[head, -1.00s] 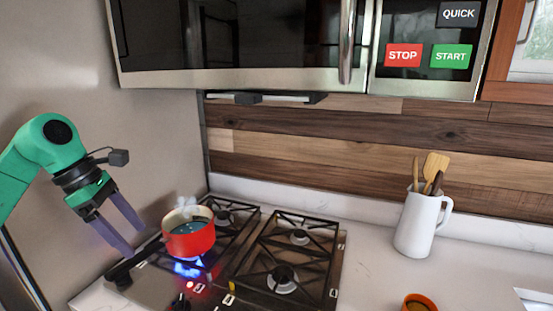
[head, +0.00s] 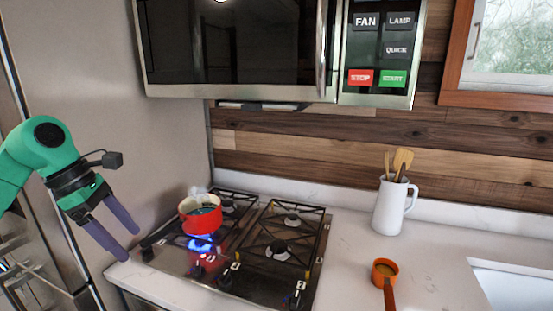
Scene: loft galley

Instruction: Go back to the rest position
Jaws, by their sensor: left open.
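My left gripper (head: 130,243) is open and empty at the left of the head view. Its two fingers point down and to the right, left of the stove's front corner and apart from the pot. A red pot (head: 201,214) stands on the left side of the stove (head: 255,290), over a lit blue flame (head: 202,243). Steam rises from the pot, and dark liquid shows inside it. My right gripper does not show.
A microwave (head: 235,45) hangs above the stove. A sink (head: 515,285) is at the right. A steel appliance front (head: 50,265) is at the far left.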

